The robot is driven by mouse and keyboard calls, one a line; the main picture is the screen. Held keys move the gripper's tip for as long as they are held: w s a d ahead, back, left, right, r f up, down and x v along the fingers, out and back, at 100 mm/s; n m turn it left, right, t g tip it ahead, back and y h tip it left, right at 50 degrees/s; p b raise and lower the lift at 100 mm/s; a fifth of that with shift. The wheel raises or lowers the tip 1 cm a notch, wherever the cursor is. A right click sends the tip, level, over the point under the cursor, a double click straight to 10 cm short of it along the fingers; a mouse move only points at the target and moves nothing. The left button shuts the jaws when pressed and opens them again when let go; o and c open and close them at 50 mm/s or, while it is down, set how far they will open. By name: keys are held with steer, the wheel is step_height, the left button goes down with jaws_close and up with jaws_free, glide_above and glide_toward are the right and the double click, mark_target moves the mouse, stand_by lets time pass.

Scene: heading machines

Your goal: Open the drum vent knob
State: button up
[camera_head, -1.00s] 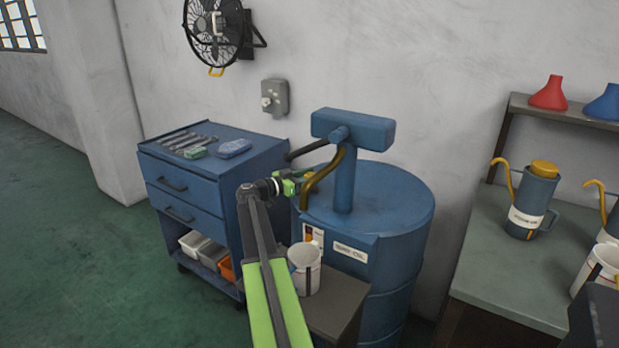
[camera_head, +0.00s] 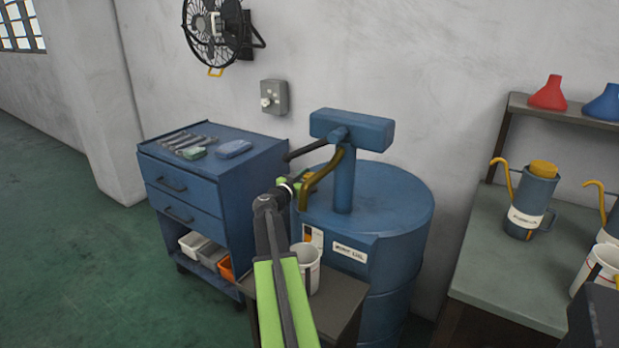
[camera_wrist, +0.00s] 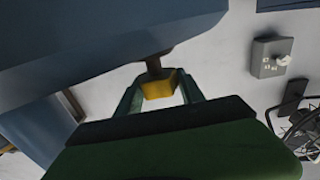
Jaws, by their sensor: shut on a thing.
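The blue drum (camera_head: 385,215) stands with a pump and a brown curved spout (camera_head: 322,182) on its top. In the wrist view, the yellow vent knob (camera_wrist: 158,90) sits on a short dark stem at a blue surface. My gripper (camera_wrist: 159,76) is shut on the knob, one finger on each side of it. In the head view, my gripper (camera_head: 299,186) is at the drum's upper left, beside the spout and partly hidden. The knob cannot be made out there.
A blue drawer cart (camera_head: 235,185) stands left of the drum. A white cup (camera_head: 305,262) sits on a low stand (camera_head: 335,305) in front. A bench (camera_head: 510,270) with oil cans is at right. A wall box (camera_head: 273,97) and fan (camera_head: 215,30) hang behind.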

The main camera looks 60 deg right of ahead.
steer(key=shift+s, duration=0.1)
steer(key=o, duration=1.4)
steer(key=shift+c, duration=0.2)
steer(key=a, duration=1.7)
steer(key=shift+w+a, duration=0.25)
steer(key=shift+w, duration=0.2)
